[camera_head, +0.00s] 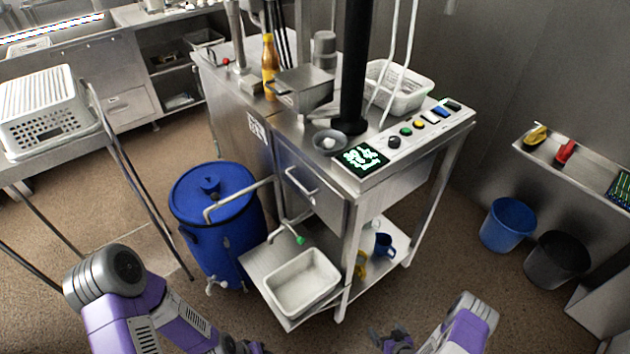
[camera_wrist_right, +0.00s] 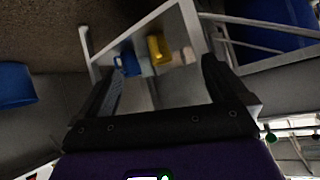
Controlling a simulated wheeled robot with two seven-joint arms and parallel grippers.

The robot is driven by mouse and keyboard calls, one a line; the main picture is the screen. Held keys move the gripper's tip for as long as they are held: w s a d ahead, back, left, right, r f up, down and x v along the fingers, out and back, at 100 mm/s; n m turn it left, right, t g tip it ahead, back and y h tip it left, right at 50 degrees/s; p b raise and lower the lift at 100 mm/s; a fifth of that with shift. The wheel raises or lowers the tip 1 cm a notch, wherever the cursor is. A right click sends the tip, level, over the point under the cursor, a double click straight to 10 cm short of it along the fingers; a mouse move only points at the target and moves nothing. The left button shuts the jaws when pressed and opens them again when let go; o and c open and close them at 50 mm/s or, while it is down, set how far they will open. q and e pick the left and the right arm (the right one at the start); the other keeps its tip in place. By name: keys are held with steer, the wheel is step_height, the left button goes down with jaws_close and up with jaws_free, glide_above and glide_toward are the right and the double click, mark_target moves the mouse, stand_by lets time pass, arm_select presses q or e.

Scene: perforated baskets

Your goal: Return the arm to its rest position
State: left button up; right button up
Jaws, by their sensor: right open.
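My right gripper (camera_head: 392,342) is at the bottom edge of the head view, in front of the steel workstation (camera_head: 325,195) and apart from it. In the right wrist view the right gripper (camera_wrist_right: 165,85) has its two black fingers spread wide with nothing held between them. Beyond the fingers a blue mug (camera_wrist_right: 126,62) and a yellow item (camera_wrist_right: 158,48) show on a shelf. My left arm (camera_head: 140,310) comes in at the lower left of the head view. Its fingers are not visible.
A blue barrel (camera_head: 215,215) and a white tub (camera_head: 302,283) on a low shelf stand ahead. A blue bucket (camera_head: 507,225) and a black bucket (camera_head: 556,259) stand at the right. White perforated baskets sit at the left (camera_head: 45,105) and on the workstation (camera_head: 398,88). Open floor lies right of centre.

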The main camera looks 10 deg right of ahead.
steer(key=w+a+r+m+g+y+p, duration=0.25)
steer(key=a+r+g, duration=0.25)
steer(key=a+r, duration=0.85)
steer(key=s+a+r+g+p, duration=0.1)
steer(key=s+a+r+g, duration=0.4)
steer(key=s+a+r, duration=0.3)
step_height(320, 180, up, 3)
steer(key=shift+s+a+f+n+y, duration=0.1)
steer(key=shift+s+a+n+y, duration=0.3)
steer(key=shift+s, duration=0.7)
